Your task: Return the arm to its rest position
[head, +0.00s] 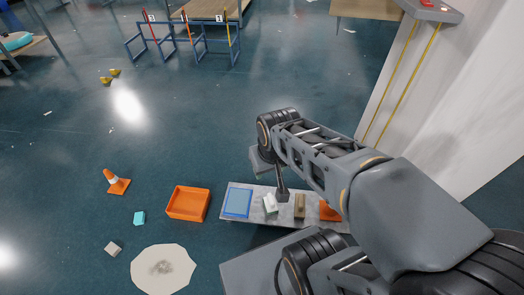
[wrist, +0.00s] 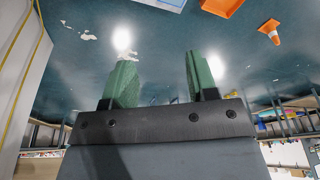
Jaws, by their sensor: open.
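My gripper (wrist: 160,78) shows in the wrist view as two green fingers standing well apart, with nothing between them but floor in the background. In the head view my arm (head: 330,160) reaches from the lower right up toward the middle and bends at a dark round joint. The gripper's fingers cannot be made out clearly there. The arm's far end hangs near a low grey bench (head: 228,213) and hides part of it.
The bench carries a blue tray (head: 237,203), a white item (head: 270,204), a brown block (head: 299,206) and an orange item (head: 328,211). A white wall stands right. Mid-floor is open.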

